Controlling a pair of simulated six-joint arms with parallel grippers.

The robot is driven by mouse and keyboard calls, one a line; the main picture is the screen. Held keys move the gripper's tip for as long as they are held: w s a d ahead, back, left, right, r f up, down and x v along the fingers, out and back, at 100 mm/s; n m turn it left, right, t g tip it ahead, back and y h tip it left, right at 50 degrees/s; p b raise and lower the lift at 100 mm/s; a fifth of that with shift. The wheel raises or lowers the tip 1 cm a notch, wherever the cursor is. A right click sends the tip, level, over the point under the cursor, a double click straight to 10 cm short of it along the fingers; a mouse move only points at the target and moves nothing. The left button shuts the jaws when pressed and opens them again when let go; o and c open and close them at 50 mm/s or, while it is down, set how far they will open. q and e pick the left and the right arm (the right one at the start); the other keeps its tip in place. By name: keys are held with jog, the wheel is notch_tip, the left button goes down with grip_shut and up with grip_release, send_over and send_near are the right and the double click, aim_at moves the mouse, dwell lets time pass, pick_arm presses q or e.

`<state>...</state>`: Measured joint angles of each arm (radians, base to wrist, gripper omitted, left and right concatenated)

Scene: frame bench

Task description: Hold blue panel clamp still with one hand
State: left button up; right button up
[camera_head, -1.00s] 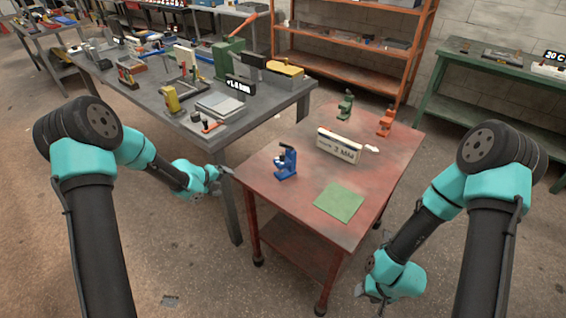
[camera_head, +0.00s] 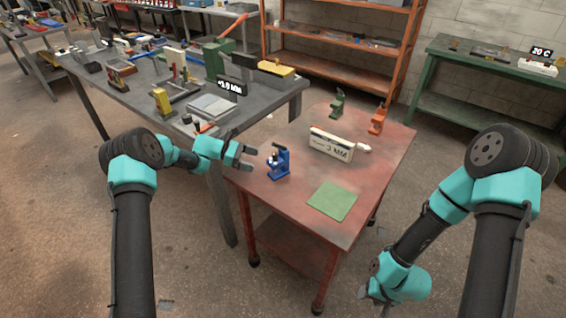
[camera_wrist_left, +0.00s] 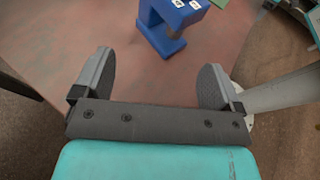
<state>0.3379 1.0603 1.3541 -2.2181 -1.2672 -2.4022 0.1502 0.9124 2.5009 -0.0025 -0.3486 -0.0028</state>
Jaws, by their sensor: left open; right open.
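The blue panel clamp (camera_head: 279,162) stands upright on the red cart top near its left edge. In the left wrist view the clamp (camera_wrist_left: 166,30) is at the top, beyond the fingertips and between their lines, and its upper part is cut off by the frame. My left gripper (camera_head: 248,157) is open and empty, just left of the clamp and apart from it; its two fingers also show in the left wrist view (camera_wrist_left: 155,80). My right gripper (camera_head: 377,292) is low at the right, beside the cart and far from the clamp; its fingers are small and partly hidden.
The red cart (camera_head: 290,205) also holds a green mat (camera_head: 332,201), a white "3 MM" box (camera_head: 331,145), a green clamp (camera_head: 338,103) and an orange clamp (camera_head: 377,119). A grey bench (camera_head: 130,97) crowded with tools stands at the left.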

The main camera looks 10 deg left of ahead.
aim_at(283, 170)
pick_arm(q)
jog(key=shift+s+d+f+m+g, duration=0.1)
jog(key=shift+s+m+g, duration=0.05)
jog(key=shift+m+g, duration=0.2)
jog(key=shift+d, duration=0.1)
jog(key=shift+x, duration=4.4)
jog(key=shift+d+f, duration=0.35)
jog(key=shift+d, duration=0.15)
jog(key=shift+o, duration=0.4)
jog(key=shift+s+d, duration=0.1)
jog(key=shift+r, duration=0.15)
jog(key=c, duration=1.7)
